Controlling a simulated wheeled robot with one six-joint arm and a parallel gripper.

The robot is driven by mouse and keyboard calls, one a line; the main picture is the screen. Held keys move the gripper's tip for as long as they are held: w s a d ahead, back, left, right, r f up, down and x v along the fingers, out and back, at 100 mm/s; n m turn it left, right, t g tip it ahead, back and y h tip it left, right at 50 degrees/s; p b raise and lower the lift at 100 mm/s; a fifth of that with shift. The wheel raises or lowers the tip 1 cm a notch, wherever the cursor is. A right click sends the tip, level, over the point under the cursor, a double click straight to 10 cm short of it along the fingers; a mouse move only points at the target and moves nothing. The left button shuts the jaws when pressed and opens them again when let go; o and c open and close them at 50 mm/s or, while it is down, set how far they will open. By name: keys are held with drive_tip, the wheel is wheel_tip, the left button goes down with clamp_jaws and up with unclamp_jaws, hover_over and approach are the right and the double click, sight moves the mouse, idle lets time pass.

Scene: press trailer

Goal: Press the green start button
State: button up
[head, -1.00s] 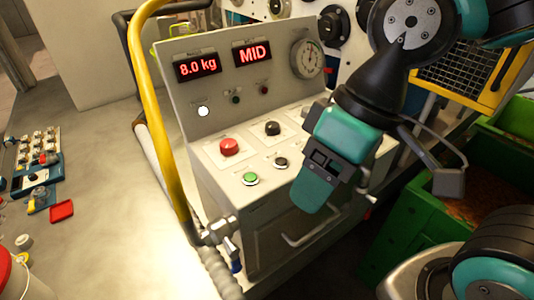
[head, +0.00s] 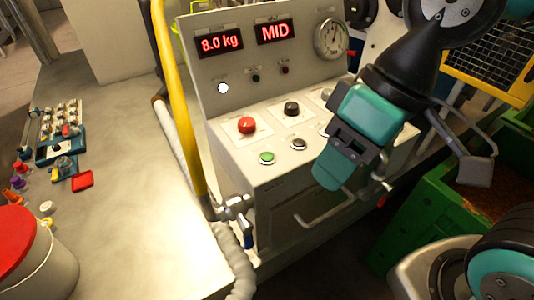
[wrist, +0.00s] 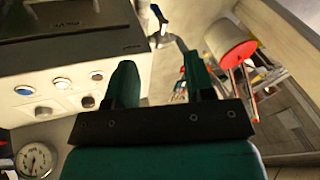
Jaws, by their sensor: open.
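The green start button (head: 267,158) sits at the front left of the sloped grey control panel (head: 247,174), in front of a red mushroom button (head: 246,125). A dark button (head: 298,144) in a metal ring is to its right. In the head view my teal and black gripper (head: 330,172) hangs to the right of the green button, apart from it in the picture, and hides part of the panel's right side. In the wrist view my gripper (wrist: 158,75) shows two separated fingers with nothing between them. I cannot make out the green button there.
A yellow rail (head: 178,110) and a tap with a hose (head: 232,207) stand at the panel's left. A handle (head: 323,212) sticks out from its front. A green crate (head: 425,225) is at right. A white bucket with a red lid (head: 22,240) is at lower left.

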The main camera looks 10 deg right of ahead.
clamp_jaws()
idle(1.4)
